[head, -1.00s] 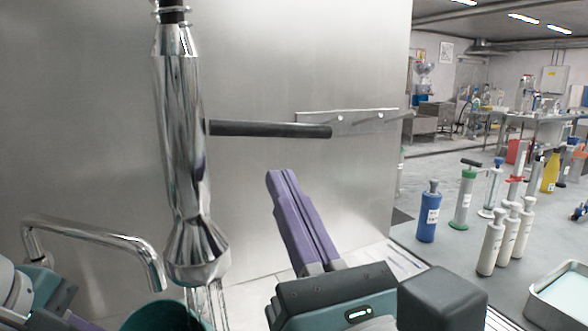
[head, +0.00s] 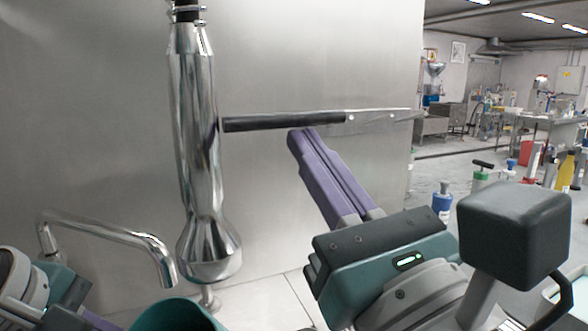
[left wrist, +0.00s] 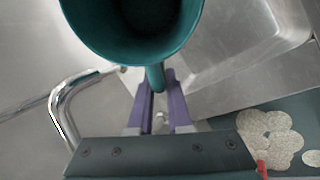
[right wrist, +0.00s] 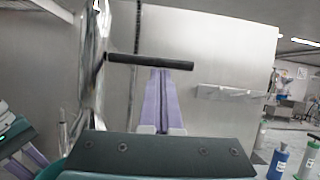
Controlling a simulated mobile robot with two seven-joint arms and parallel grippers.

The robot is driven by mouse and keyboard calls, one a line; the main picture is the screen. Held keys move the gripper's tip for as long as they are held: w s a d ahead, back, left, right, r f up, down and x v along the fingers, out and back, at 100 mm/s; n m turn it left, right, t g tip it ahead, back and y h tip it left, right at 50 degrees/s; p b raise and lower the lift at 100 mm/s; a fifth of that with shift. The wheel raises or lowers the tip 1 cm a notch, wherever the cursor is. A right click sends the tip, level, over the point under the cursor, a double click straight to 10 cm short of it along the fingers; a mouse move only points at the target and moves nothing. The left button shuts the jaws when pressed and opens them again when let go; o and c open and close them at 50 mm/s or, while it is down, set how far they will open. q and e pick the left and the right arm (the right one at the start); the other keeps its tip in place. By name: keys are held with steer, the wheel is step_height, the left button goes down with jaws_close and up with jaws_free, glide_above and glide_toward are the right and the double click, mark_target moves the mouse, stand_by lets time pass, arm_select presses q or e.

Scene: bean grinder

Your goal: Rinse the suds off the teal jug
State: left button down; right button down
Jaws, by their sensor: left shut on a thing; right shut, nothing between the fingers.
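The teal jug (head: 178,318) shows at the bottom edge of the head view, under and slightly left of the chrome spray head (head: 208,250). In the left wrist view my left gripper (left wrist: 156,82) is shut on the jug's handle (left wrist: 155,76); the jug (left wrist: 128,45) is cut off by the top edge. No suds can be made out. The spray head has a black lever (head: 284,122) sticking out to the right. My right gripper (head: 300,134) is shut and empty, its tips just under the lever; contact is unclear. No water shows now.
A curved chrome spout (head: 110,233) stands left of the spray head. A steel wall with a metal strip (right wrist: 230,93) is behind the lever. Bottles (head: 442,203) stand at the right.

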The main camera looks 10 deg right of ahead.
steer(key=shift+r, duration=0.35)
steer(key=s+d+f, duration=0.2)
steer(key=s+f, duration=0.6)
steer(key=f, duration=0.1)
steer(key=shift+d, duration=0.2)
arm_select(q)
steer(key=shift+r, duration=0.1)
arm_select(e)
steer(key=shift+r, duration=0.15)
